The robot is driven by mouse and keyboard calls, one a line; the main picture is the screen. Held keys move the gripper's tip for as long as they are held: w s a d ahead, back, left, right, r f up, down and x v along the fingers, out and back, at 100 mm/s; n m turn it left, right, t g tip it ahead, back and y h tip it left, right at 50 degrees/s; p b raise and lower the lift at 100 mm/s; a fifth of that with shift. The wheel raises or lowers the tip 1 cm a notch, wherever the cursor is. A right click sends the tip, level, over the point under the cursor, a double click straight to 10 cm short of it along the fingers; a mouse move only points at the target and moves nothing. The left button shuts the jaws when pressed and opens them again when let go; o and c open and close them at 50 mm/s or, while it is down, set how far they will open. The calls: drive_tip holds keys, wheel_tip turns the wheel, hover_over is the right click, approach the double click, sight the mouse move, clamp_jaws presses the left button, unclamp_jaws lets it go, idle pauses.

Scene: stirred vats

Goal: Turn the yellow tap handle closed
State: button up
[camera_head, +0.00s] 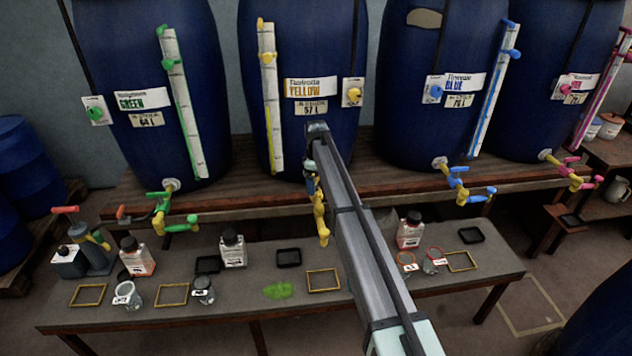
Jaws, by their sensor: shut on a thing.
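The yellow tap (321,218) is on the front of the blue vat labelled YELLOW (310,87), second from the left. Its lower yellow part hangs down over the bench edge side. My arm reaches up from the bottom right and covers part of the vat's foot and the tap's right side. My gripper (311,184) is at the top of the tap, shut on the yellow tap handle. The handle is mostly hidden by the gripper, so its exact angle cannot be told.
Green (163,212), blue (458,186) and pink (566,172) taps are on the neighbouring vats. The low bench (225,310) holds bottles, jars, black trays and yellow frames. A green spill (278,290) lies left of the arm.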

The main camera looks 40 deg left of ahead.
drive_tip(key=m, duration=1.2)
idle(0.7)
drive_tip(key=o, duration=0.8)
wheel_tip(320, 180, up, 14)
drive_tip(key=shift+f, duration=0.1)
idle(0.5)
